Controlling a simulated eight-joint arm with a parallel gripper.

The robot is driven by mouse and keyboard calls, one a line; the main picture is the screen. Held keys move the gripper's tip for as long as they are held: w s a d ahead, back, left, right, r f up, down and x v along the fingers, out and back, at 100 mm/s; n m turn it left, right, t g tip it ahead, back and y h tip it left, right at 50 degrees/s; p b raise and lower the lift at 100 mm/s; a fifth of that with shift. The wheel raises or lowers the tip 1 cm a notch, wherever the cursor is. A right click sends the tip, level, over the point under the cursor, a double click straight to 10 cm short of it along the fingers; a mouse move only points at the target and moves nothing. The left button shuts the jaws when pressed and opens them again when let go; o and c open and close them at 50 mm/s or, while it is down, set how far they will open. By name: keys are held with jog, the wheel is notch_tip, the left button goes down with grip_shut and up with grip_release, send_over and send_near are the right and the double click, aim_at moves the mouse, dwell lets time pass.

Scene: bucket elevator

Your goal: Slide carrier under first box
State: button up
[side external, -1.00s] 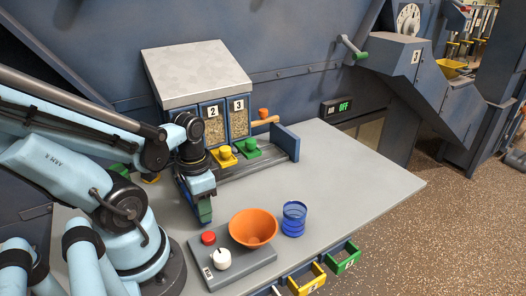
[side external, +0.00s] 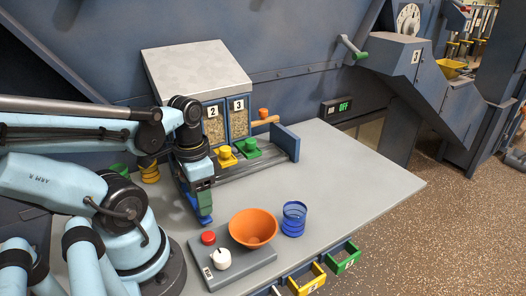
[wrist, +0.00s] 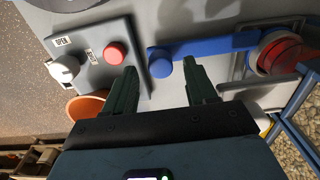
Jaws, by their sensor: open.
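A long blue bar, which looks like the carrier's handle (wrist: 215,46), shows in the wrist view with a round blue knob (wrist: 160,66) at its near end. Its other end reaches a red see-through round piece (wrist: 290,52). In the side view its blue end (side external: 205,220) shows just below my gripper (side external: 204,207). My gripper (wrist: 158,75) is open and empty, and the blue knob lies between its fingertips in the wrist view. I cannot tell whether they touch. Boxes 2 (side external: 214,125) and 3 (side external: 239,119) stand at the back; the first box is hidden behind my arm.
A panel (side external: 250,264) with a red button (side external: 208,238) and a white knob (side external: 221,259) lies in front. An orange bowl (side external: 254,226) and a blue cup (side external: 294,218) stand close by. A yellow handle (side external: 226,155) and a green one (side external: 251,147) sit below the boxes. The table's right side is clear.

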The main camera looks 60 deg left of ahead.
notch_tip(320, 180, up, 9)
dwell(0.8)
jog(key=shift+f, duration=0.1)
